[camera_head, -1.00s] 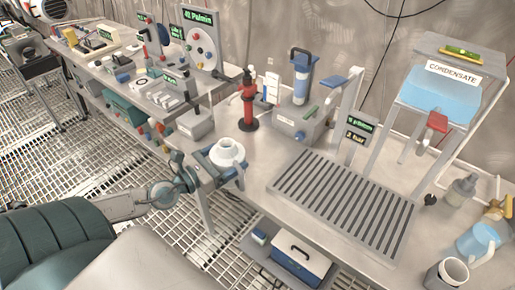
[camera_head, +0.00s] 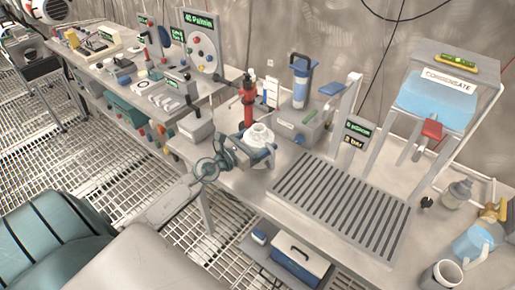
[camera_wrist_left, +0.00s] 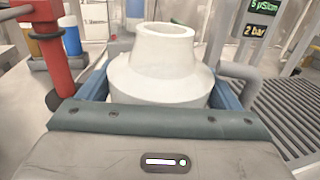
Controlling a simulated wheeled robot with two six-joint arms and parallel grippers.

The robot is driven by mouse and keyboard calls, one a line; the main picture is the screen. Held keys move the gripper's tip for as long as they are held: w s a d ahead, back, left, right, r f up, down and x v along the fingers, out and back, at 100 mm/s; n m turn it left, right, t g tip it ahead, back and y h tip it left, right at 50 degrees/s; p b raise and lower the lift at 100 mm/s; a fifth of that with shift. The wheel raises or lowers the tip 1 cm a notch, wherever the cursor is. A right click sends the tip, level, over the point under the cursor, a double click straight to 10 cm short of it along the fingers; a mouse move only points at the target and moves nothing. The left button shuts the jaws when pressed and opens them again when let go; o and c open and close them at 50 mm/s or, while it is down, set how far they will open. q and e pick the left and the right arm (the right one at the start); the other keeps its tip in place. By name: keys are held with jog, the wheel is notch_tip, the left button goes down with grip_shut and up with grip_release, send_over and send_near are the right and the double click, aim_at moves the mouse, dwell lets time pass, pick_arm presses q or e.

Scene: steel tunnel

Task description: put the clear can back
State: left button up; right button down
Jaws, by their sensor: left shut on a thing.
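My left gripper (camera_head: 258,152) is shut on a pale, whitish can (camera_head: 260,135) with a broad shoulder and a narrow neck, which I take to be the clear can. It is upright, over the bench's near edge, left of the slatted grate. In the left wrist view the can (camera_wrist_left: 165,75) sits between the two blue fingers, and its lower part is hidden. I cannot tell whether its base touches the bench. My right gripper is not in view.
A red post (camera_head: 248,105) stands just behind the can. The slatted grate (camera_head: 340,205) is bare.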

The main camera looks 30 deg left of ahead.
pick_arm(q)
notch_tip(320, 180, down, 2)
jog(key=shift+f+b, duration=0.2)
jog(key=shift+b, duration=0.2)
jog(key=shift+f+b, duration=0.3)
jog(key=shift+f, duration=0.15)
jog(key=shift+r, duration=0.1)
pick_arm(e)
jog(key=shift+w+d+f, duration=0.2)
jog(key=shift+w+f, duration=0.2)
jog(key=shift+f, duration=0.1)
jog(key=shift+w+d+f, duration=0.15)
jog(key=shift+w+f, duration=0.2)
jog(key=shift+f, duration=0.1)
